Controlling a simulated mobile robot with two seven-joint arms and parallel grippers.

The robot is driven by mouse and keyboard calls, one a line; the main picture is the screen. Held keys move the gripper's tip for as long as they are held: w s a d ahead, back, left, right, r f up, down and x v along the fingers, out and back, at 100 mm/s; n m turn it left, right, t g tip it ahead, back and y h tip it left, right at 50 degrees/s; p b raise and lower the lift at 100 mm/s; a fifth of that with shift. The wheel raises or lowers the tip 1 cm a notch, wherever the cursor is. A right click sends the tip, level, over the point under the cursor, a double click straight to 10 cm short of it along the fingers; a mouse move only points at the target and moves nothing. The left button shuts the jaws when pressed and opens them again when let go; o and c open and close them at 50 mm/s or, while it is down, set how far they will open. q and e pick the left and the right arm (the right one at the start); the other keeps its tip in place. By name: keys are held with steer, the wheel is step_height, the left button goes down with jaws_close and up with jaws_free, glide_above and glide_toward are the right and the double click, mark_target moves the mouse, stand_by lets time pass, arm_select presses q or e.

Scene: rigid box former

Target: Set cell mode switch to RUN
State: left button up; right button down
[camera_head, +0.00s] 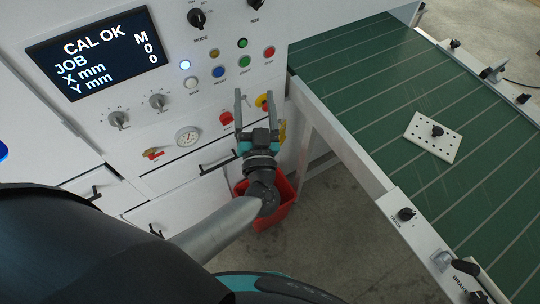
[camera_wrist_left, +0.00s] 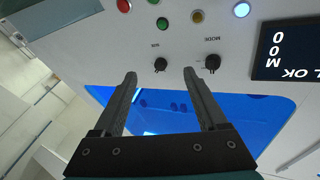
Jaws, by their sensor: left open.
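The mode switch (camera_head: 196,18) is a black rotary knob labelled MODE, high on the white panel in the head view. In the left wrist view the MODE knob (camera_wrist_left: 212,63) appears upside down beside the right finger's tip; its set position is too small to read. My left gripper (camera_head: 253,94) is open and empty, with its fingers pointing up in the head view, below and right of the knob. In the left wrist view the open jaws (camera_wrist_left: 160,73) have a second knob (camera_wrist_left: 160,64) between their tips, apart from the fingers. My right gripper is not in view.
A screen (camera_head: 98,52) reads CAL OK. Below the MODE knob are several coloured buttons, including a green one (camera_head: 245,62). A gauge (camera_head: 188,136), drawers and a red bin (camera_head: 283,194) are lower down. A green conveyor (camera_head: 365,75) carrying a perforated white plate (camera_head: 432,137) runs at the right.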

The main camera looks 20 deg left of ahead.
arm_select(q)
steer(key=d+f+m+h+b, duration=0.2)
steer(key=f+h, duration=0.1)
steer(key=f, duration=0.5)
steer(key=s+d+f+m+g+h+b, duration=0.1)
steer(key=d+f+m+h+b, duration=0.1)
steer(key=f, duration=0.7)
steer(key=shift+s+f+m+h+b, duration=0.15)
steer(key=shift+f+m+h+b, duration=0.25)
steer(key=shift+h, duration=0.7)
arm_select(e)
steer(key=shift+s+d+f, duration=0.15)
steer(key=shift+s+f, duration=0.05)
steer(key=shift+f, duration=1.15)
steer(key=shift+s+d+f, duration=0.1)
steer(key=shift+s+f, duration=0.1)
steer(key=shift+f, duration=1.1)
arm_select(q)
steer(key=shift+r, duration=0.1)
